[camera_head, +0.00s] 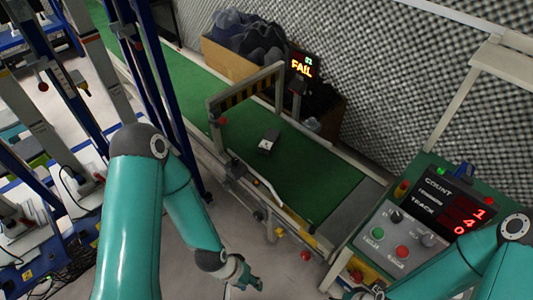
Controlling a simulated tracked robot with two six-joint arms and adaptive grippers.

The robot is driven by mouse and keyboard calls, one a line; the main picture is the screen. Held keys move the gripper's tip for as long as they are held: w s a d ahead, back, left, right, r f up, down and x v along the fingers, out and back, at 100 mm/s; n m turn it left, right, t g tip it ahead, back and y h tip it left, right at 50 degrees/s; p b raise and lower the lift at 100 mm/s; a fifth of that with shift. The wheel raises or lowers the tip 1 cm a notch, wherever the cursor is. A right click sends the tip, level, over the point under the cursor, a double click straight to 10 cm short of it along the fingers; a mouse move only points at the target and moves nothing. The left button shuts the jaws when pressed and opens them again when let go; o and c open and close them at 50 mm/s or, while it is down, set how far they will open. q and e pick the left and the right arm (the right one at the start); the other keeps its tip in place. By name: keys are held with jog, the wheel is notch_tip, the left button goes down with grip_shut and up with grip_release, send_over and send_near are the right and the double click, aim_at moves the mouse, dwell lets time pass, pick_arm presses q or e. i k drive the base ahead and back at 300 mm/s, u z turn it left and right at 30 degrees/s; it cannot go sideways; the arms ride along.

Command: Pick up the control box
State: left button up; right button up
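A small pale box with a dark end (268,142), which looks like the control box, lies on the green conveyor belt (310,185), just past the striped gate. My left gripper (246,281) hangs low in front of the conveyor's near side, well apart from the box. It is small and dark here, and I cannot tell whether its fingers are open or shut. I see nothing held in it. My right arm comes in at the lower right, in front of the control panel (395,257); its gripper is not clearly visible at the bottom edge.
A yellow-black striped gate (246,91) spans the belt. Behind it, a lit "FAIL" sign (301,65) stands near a carton of dark items (229,66). The panel has buttons and red digits. Blue racks crowd the left; grey floor lies open before the conveyor.

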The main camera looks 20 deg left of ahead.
aim_at(269, 141)
jog(key=k, duration=0.9)
jog(key=u, duration=0.5)
jog(key=i, duration=1.05)
jog(key=u, duration=0.25)
jog(key=i, duration=1.3)
jog(key=z, duration=0.6)
